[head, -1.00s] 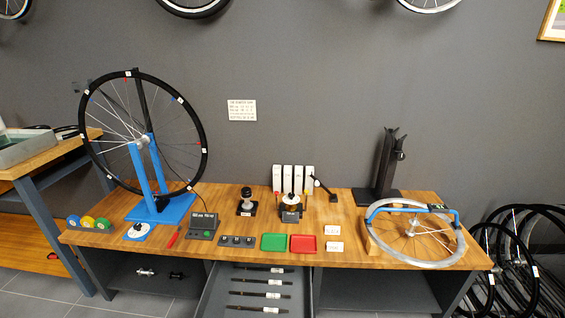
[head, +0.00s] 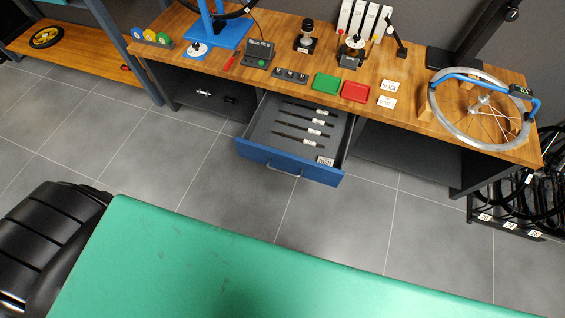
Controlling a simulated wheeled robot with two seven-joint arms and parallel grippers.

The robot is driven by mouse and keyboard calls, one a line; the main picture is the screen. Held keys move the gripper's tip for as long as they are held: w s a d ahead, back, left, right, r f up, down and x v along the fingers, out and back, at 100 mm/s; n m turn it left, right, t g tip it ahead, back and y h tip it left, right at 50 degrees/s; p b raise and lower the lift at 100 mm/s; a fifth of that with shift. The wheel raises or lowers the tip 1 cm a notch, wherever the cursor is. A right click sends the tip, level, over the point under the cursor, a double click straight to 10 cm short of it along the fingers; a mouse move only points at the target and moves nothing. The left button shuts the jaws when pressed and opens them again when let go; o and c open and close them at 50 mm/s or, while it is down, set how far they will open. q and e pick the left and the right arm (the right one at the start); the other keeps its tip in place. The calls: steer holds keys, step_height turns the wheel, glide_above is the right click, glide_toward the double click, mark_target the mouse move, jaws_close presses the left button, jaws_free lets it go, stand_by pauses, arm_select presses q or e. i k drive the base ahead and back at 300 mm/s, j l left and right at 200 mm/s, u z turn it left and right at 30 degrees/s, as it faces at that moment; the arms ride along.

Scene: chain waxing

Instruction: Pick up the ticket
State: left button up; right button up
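I cannot tell for sure which thing is the ticket. Two small white cards with print stand on the wooden bench right of the red tray: an upper card (head: 389,86) and a lower card (head: 387,102). A small white label (head: 325,161) shows at the front of the open drawer (head: 287,165). Neither of my grippers is in view.
The wooden bench (head: 415,75) holds a green tray (head: 326,84), a red tray (head: 355,92) and a wheel (head: 466,105) lying at the right. Several dark strips lie in the drawer. A large green surface (head: 220,260) fills the foreground. Grey floor (head: 130,140) lies between.

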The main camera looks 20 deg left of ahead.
mark_target(330, 161)
steer(key=l+z, duration=0.15)
steer(key=z, duration=0.2)
steer(key=i+l+z, duration=0.15)
steer(key=z, duration=0.25)
steer(key=i+l+z, duration=0.1)
steer(key=z, duration=0.25)
steer(key=u, duration=1.35)
steer(key=k+l+z, duration=0.25)
